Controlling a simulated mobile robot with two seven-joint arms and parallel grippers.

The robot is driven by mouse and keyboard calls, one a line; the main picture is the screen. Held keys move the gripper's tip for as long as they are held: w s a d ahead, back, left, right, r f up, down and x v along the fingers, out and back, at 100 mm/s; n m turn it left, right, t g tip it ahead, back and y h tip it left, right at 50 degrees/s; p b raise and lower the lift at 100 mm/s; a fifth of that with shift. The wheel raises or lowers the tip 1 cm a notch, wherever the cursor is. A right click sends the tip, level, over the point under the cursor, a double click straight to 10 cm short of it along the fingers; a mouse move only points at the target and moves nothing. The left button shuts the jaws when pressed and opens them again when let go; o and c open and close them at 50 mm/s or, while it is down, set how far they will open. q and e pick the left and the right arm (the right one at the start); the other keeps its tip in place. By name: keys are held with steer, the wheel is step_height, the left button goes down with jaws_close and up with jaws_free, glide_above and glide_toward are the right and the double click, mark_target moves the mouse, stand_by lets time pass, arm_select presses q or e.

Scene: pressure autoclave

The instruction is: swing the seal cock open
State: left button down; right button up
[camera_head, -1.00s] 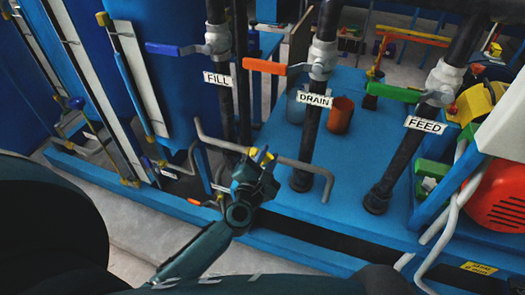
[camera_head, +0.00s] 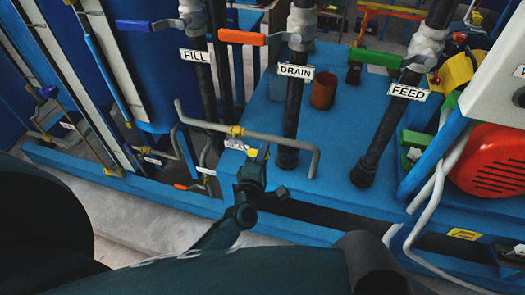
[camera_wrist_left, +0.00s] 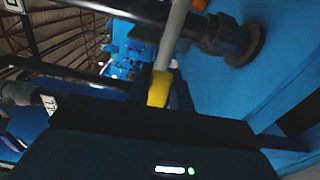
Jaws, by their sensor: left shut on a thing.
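The seal cock appears to be the yellow fitting (camera_head: 236,130) on the thin bent grey pipe (camera_head: 275,138) low in front of the blue skid. A small white tag, too small to read, is just below it. Its yellow-ended handle (camera_head: 252,153) sits at the fingertips of my left gripper (camera_head: 257,156), pointing off the pipe toward me. In the left wrist view, yellow (camera_wrist_left: 158,88) shows between the dark fingers of my left gripper (camera_wrist_left: 158,95), with a grey bar beyond. My left gripper is shut on the handle. My right gripper does not show.
Dark pipes tagged FILL (camera_head: 196,56), DRAIN (camera_head: 294,71) and FEED (camera_head: 409,92) rise behind, with blue, orange (camera_head: 241,37) and green (camera_head: 375,58) levers. An orange-brown cup (camera_head: 323,90) stands on the blue deck. A red motor (camera_head: 490,160) is at right.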

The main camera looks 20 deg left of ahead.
arm_select(q)
steer(key=shift+f+m, duration=0.3)
steer(key=shift+f, duration=0.05)
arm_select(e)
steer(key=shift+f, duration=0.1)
arm_select(q)
steer(key=shift+f, duration=0.1)
steer(key=c, duration=1.2)
jaws_free()
steer(key=shift+c, duration=0.2)
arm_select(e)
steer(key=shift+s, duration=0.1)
